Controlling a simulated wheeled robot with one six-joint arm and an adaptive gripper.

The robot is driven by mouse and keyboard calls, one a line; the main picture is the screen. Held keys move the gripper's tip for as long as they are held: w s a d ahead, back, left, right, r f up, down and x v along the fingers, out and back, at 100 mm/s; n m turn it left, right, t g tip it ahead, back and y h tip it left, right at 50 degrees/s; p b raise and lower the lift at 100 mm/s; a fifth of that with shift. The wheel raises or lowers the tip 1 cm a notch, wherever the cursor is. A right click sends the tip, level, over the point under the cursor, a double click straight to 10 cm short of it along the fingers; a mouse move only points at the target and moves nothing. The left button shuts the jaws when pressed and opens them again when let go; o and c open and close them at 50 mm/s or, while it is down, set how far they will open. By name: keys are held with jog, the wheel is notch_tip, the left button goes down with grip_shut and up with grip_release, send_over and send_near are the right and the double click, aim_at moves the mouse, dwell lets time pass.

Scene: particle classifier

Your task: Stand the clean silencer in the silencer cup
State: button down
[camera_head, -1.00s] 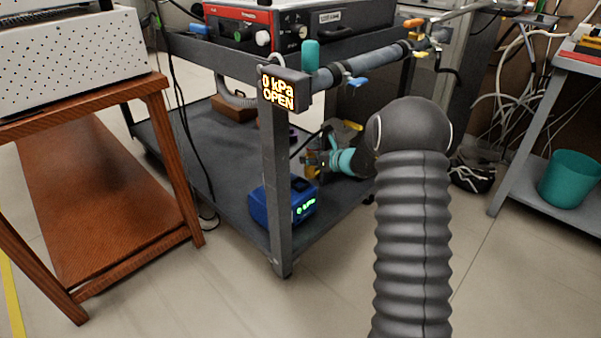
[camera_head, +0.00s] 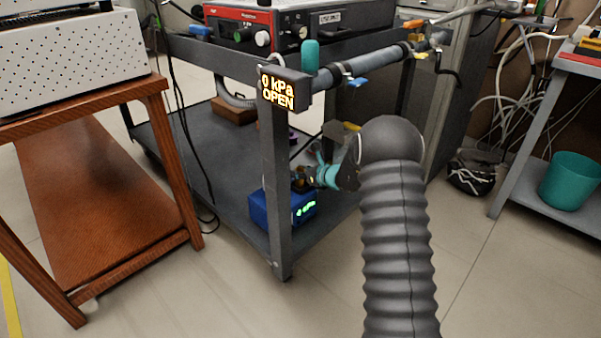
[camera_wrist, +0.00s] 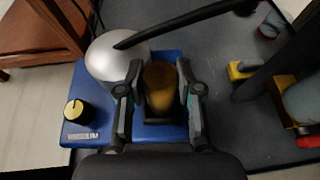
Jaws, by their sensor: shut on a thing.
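My gripper (camera_wrist: 161,92) is shut on a brass-coloured cylinder, which looks like the silencer (camera_wrist: 160,76), held between its two fingers in the wrist view. The silencer is over the blue box (camera_wrist: 95,145); whether it touches the box cannot be told. In the head view my gripper (camera_head: 303,181) is at the top of the blue box (camera_head: 268,208), on the cart's lower shelf, and the silencer is too small to make out clearly. I cannot identify the silencer cup with certainty in either view.
A silver dome (camera_wrist: 117,57) and a black knob with a yellow top (camera_wrist: 75,109) are on the blue box. The cart's front post (camera_head: 275,165) stands close left of my gripper. A teal bin (camera_head: 570,181) is on a shelf at right.

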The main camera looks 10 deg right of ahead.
jog(key=shift+f, duration=0.15)
jog(key=c, duration=0.8)
grip_release()
jog(key=shift+o, duration=0.2)
jog(key=shift+r, duration=0.25)
jog(key=v, duration=1.2)
jog(key=shift+p, duration=0.3)
